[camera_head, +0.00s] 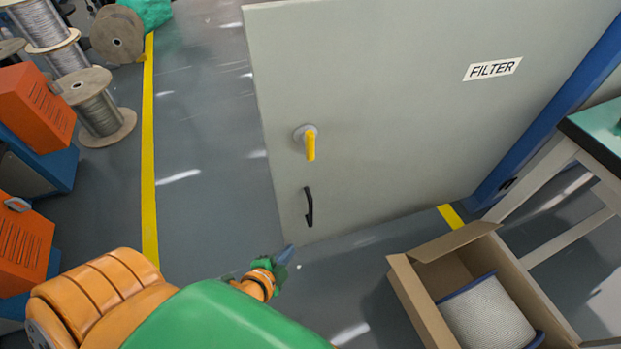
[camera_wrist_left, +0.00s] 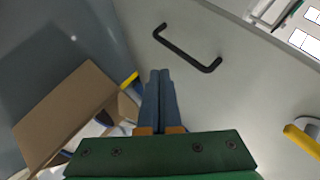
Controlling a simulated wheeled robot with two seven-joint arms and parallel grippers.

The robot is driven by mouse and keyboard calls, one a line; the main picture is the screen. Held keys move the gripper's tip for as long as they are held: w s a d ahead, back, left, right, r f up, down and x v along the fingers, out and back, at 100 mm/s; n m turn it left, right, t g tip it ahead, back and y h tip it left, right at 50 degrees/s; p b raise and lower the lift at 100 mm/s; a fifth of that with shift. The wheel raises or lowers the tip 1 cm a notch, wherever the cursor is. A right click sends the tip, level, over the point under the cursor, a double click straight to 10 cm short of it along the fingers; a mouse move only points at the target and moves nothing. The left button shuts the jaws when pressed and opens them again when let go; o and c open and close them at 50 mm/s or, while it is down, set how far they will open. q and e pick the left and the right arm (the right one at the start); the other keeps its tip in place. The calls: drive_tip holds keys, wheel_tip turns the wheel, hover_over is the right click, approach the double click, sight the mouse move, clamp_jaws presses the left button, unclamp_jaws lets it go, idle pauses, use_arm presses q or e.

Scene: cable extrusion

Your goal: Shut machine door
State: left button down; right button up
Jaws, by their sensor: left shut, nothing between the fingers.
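The machine door (camera_head: 390,110) is a large light-grey panel with a FILTER label (camera_head: 492,69). It stands swung out over the floor, hinged at the blue frame (camera_head: 560,115) on the right. It bears a yellow latch handle (camera_head: 310,143) and a black pull handle (camera_head: 309,207) below it. My left gripper (camera_head: 288,252) is shut and empty, just below the door's lower left corner in the head view. In the left wrist view, the shut fingers (camera_wrist_left: 160,76) point toward the door (camera_wrist_left: 235,90), close to the black handle (camera_wrist_left: 187,50). I cannot tell whether they touch the door. My right gripper is not seen.
An open cardboard box (camera_head: 408,296) holding a white spool (camera_head: 490,318) stands on the floor at the lower right. A table (camera_head: 590,140) stands at the right edge. Wire spools (camera_head: 95,102) and orange-blue machines (camera_head: 35,105) line the left. Floor left of the door is clear.

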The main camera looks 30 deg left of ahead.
sight(320, 152)
use_arm(q)
drive_tip(key=w+r+m+t+b, duration=0.4)
drive_tip(key=r+m+t+b, duration=0.4)
drive_tip(key=r, duration=0.7)
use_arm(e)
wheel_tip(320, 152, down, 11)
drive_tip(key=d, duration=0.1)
use_arm(q)
drive_tip(key=shift+n+g+h, duration=0.3)
drive_tip(key=shift+n+g, duration=0.1)
drive_tip(key=shift+n, duration=0.2)
drive_tip(key=w+p, duration=0.1)
drive_tip(key=w, duration=0.3)
drive_tip(key=w+a+p, duration=0.1)
drive_tip(key=w, duration=0.3)
drive_tip(key=w+p, duration=0.1)
drive_tip(key=w, duration=0.3)
drive_tip(key=shift+w+a+r, duration=0.1)
drive_tip(key=shift+a+r, duration=0.15)
drive_tip(key=shift+w+a, duration=0.25)
drive_tip(key=shift+a, duration=0.05)
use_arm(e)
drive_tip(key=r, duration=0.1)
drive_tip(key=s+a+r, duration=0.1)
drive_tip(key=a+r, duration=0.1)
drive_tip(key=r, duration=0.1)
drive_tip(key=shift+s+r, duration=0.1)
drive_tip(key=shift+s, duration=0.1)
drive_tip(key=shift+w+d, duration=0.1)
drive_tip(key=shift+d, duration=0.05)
